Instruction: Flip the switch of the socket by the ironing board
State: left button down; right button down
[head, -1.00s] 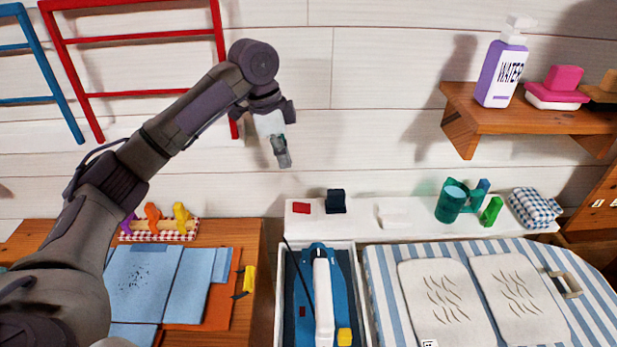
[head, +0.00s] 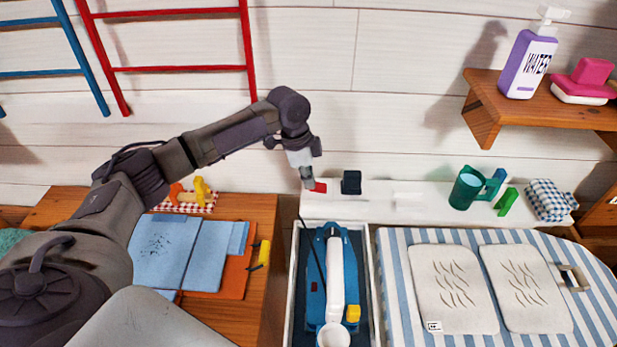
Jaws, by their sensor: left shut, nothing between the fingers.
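The socket is a long white strip (head: 425,209) along the wall behind the ironing board. A red switch (head: 320,188) sits at its left end, with a black plug (head: 351,182) just to the right. The blue-and-white striped ironing board (head: 392,264) lies in front at the right. My left gripper (head: 308,186) is shut and empty, pointing down at the left edge of the red switch and partly covering it. I cannot tell whether it touches the switch. My right gripper is not in view.
A blue and white iron (head: 333,268) rests in a white tray (head: 366,318) below the socket. A green mug (head: 467,188) and a checked cloth bundle (head: 548,200) stand on the strip's right. A wooden shelf (head: 540,108) juts out at upper right. Folded blue cloths (head: 190,255) lie left.

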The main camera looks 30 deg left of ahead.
aim_at(308, 194)
pick_arm(q)
jog(key=shift+f, duration=0.2)
jog(key=shift+s+a+f+h, duration=0.15)
jog(key=shift+a+f+h, duration=0.1)
jog(key=shift+f+h, duration=0.25)
jog(key=shift+s+a+f+t+h, duration=0.1)
jog(key=shift+a+f+t+h, duration=0.05)
jog(key=shift+f+t+h, duration=0.2)
jog(key=shift+s+a+f+t+h, duration=0.1)
jog(key=shift+a+f+t+h, duration=0.1)
jog(key=shift+t+h, duration=0.4)
jog(key=shift+h, duration=0.25)
jog(key=shift+s+f, duration=0.1)
